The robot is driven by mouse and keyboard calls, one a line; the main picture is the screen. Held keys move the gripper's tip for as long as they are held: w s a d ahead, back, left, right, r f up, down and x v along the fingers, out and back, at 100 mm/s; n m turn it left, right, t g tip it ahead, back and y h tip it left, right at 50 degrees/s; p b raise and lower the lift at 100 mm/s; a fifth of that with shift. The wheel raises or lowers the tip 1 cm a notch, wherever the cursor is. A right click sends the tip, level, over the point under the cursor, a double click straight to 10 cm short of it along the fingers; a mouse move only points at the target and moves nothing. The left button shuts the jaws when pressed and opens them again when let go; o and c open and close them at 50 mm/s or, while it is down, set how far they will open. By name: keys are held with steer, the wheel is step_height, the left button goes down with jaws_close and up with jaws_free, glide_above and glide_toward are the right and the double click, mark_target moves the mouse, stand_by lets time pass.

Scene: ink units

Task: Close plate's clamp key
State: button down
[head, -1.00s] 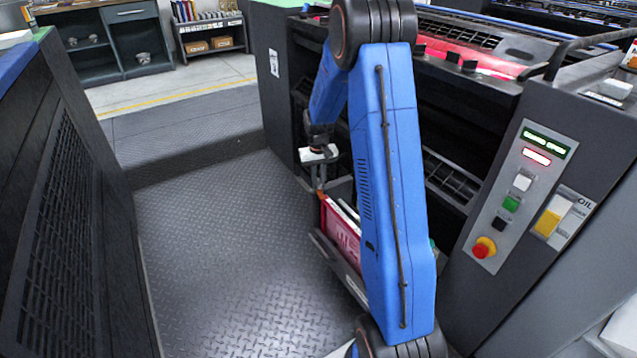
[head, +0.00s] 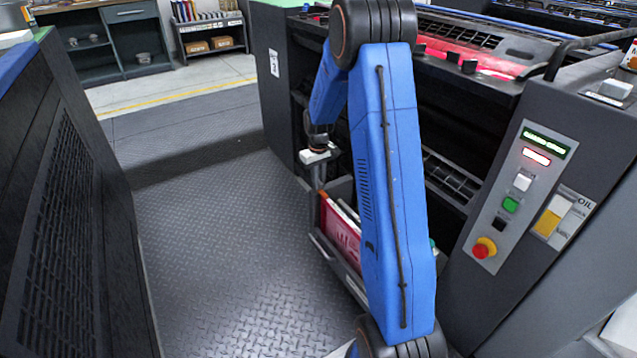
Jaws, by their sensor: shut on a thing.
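My gripper (head: 318,183) hangs below a white mount, left of my blue arm, pointing down at the upper left corner of a red plate-like panel (head: 342,238). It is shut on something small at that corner. I take this to be the clamp key, but its shape is too small and too hidden to make out. The red panel stands in a grey holder (head: 326,249) low on the press's side. My arm hides the panel's right part, so I cannot tell how the clamp sits.
The dark press unit (head: 277,90) stands right of the walkway. Its control panel (head: 515,195) has a red stop button (head: 484,248). A dark cabinet (head: 60,220) lines the left. The tread-plate floor (head: 215,250) between them is clear.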

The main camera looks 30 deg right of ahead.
steer(key=c, duration=1.7)
jaws_free()
step_height(320, 180, up, 18)
steer(key=shift+f, duration=0.25)
